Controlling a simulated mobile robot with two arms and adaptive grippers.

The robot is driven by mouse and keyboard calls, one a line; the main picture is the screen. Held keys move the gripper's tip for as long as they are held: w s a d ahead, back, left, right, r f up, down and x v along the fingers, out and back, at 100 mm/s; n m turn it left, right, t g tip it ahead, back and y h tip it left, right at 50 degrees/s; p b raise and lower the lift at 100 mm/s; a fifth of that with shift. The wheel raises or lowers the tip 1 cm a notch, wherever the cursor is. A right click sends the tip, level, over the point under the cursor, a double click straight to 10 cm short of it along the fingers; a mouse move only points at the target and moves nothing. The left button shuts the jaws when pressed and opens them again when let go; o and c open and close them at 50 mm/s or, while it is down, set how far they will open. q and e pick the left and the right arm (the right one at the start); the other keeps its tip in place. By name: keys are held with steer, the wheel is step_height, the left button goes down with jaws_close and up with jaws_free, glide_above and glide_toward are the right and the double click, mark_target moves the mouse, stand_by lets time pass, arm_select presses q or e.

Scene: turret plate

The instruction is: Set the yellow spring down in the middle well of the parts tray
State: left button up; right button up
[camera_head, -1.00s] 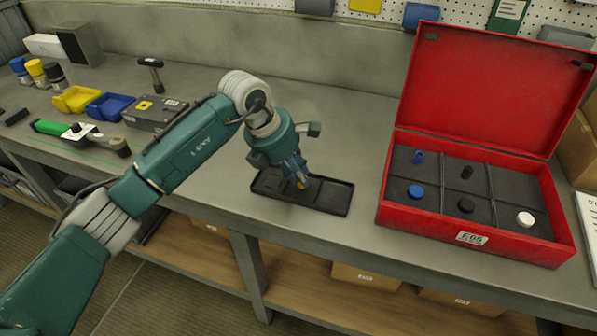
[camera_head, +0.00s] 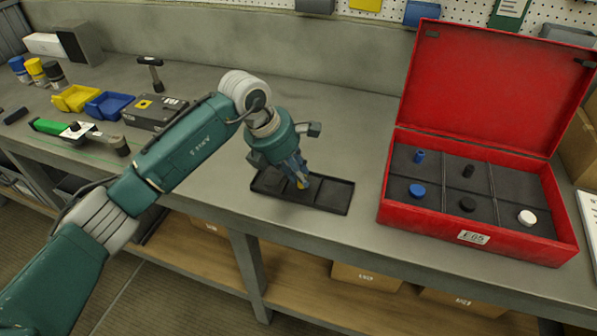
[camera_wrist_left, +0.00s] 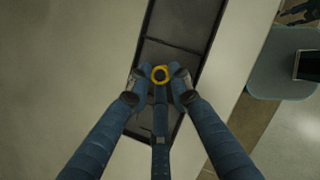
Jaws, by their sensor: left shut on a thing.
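The yellow spring (camera_head: 302,184) is a small yellow ring, also seen in the left wrist view (camera_wrist_left: 160,74). My left gripper (camera_head: 299,178) is shut on it, with its blue fingers (camera_wrist_left: 160,82) around the ring. The black parts tray (camera_head: 334,196) lies on the bench under the gripper and is divided into wells; its dividers also show in the left wrist view (camera_wrist_left: 182,45). The spring is over or in the middle part of the tray; I cannot tell whether it touches the floor of the well. My fingers hide part of the tray. My right gripper is not in view.
An open red case (camera_head: 478,240) with blue, black and white parts stands to the right. Yellow (camera_head: 76,98) and blue (camera_head: 110,105) bins and a grey box (camera_head: 153,112) are at the left. The bench around the tray is clear; its front edge is close.

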arm_select(q)
steer(key=shift+f+b, duration=0.3)
steer(key=shift+b, duration=0.1)
steer(key=o, duration=1)
steer(key=v, duration=1.2)
steer(key=shift+r, duration=0.1)
steer(key=shift+s, duration=0.1)
